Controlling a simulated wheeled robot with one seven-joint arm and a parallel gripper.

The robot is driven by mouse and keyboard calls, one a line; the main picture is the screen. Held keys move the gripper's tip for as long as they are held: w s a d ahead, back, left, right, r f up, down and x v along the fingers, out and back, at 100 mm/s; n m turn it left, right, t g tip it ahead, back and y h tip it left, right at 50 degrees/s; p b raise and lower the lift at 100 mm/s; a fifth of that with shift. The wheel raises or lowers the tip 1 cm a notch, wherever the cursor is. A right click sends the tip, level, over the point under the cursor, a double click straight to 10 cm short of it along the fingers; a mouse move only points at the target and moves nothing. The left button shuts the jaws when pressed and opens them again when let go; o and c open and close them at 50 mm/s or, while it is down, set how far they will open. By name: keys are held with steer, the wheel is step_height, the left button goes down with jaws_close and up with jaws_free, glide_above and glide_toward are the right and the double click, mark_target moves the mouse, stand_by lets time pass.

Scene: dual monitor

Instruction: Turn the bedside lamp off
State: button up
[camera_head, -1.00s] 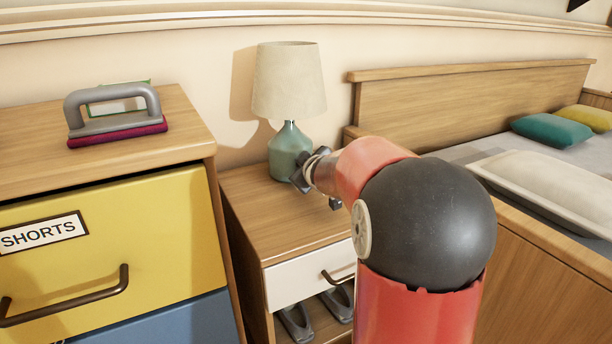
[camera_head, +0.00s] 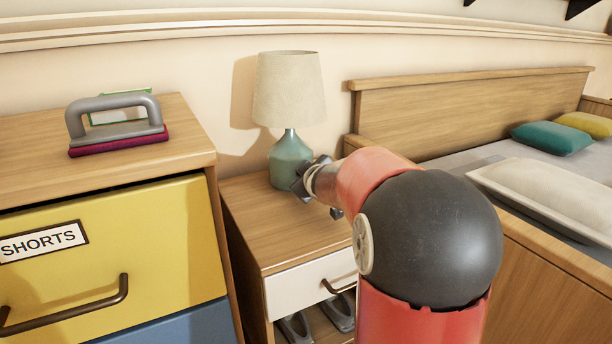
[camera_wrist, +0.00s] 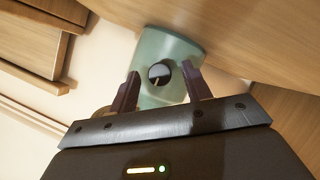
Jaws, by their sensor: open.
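The bedside lamp has a teal base (camera_head: 290,158) and a cream shade (camera_head: 288,90). It stands on the wooden nightstand (camera_head: 275,228) against the wall. In the wrist view the teal base (camera_wrist: 168,50) fills the upper middle, with a round dark knob (camera_wrist: 159,74) on its face. My gripper (camera_wrist: 160,88) is open, with one finger on each side of the knob in that view; I cannot tell whether they touch it. In the head view my gripper (camera_head: 308,180) is at the right side of the lamp base, partly hidden by my arm.
A dresser with a yellow drawer (camera_head: 110,240) stands at left, a grey-handled brush (camera_head: 115,125) on top. The bed (camera_head: 470,110) is at right. The nightstand has a white drawer (camera_head: 300,288) and shoes (camera_head: 295,328) below. Its top left of my gripper is clear.

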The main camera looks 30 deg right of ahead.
steer(key=p+v, duration=0.2)
steer(key=v, duration=0.4)
steer(key=shift+w+r, duration=0.15)
steer(key=shift+r, duration=0.05)
steer(key=shift+s+a+p, duration=0.15)
steer(key=shift+s+p, duration=0.15)
steer(key=shift+s, duration=0.35)
steer(key=shift+r, duration=0.1)
